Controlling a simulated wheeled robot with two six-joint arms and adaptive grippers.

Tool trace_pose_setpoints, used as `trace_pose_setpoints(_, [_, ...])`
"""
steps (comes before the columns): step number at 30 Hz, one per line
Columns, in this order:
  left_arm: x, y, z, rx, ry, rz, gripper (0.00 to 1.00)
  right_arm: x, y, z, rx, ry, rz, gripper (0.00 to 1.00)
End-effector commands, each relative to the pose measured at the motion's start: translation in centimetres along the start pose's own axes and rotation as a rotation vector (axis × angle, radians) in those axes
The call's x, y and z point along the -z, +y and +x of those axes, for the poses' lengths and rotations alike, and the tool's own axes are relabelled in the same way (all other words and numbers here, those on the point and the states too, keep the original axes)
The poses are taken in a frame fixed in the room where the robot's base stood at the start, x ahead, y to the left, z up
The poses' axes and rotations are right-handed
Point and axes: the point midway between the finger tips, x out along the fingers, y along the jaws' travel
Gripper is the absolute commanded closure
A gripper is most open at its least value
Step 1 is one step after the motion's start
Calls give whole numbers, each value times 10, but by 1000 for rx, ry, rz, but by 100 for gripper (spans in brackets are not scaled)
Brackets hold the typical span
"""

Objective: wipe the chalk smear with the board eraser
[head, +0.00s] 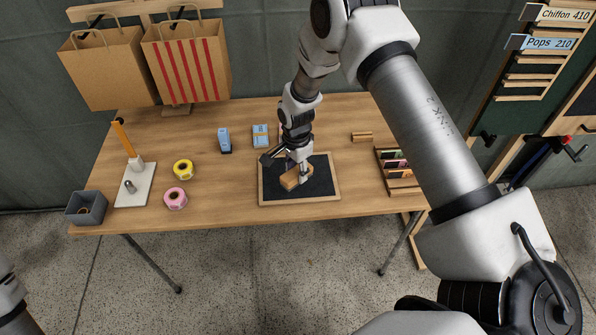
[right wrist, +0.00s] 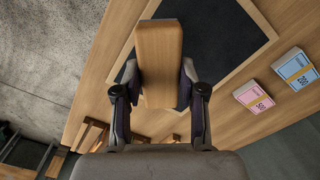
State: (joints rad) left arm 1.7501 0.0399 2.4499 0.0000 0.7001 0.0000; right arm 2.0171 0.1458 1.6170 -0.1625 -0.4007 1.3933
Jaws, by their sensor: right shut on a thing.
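The board eraser (head: 296,177) is a wooden block over the dark slate board (head: 322,185), which lies flat in a wooden frame on the table. My right gripper (head: 299,169) is shut on the eraser. The right wrist view shows the eraser (right wrist: 160,62) between the two fingers of my right gripper (right wrist: 160,88), with part of the board (right wrist: 215,28) behind it. I cannot tell whether the eraser touches the slate. I cannot make out a chalk smear on the visible slate. My left gripper is not in view.
Pink tape (head: 175,198), yellow tape (head: 183,170) and a grey bin (head: 86,207) are on the left. A wooden rack (head: 398,172) is at the right. Paper bags (head: 108,70) hang behind.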

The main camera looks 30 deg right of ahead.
Motion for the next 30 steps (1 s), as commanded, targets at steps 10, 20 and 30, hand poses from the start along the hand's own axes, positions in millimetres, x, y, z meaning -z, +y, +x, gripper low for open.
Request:
trace_pose_setpoints(10, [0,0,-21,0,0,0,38,-3,-2,-27,-1,0,-11,97])
trace_pose_setpoints(20, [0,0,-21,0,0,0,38,-3,-2,-27,0,0,-11,97])
trace_pose_setpoints(30, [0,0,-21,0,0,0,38,-3,-3,-27,0,0,-44,97])
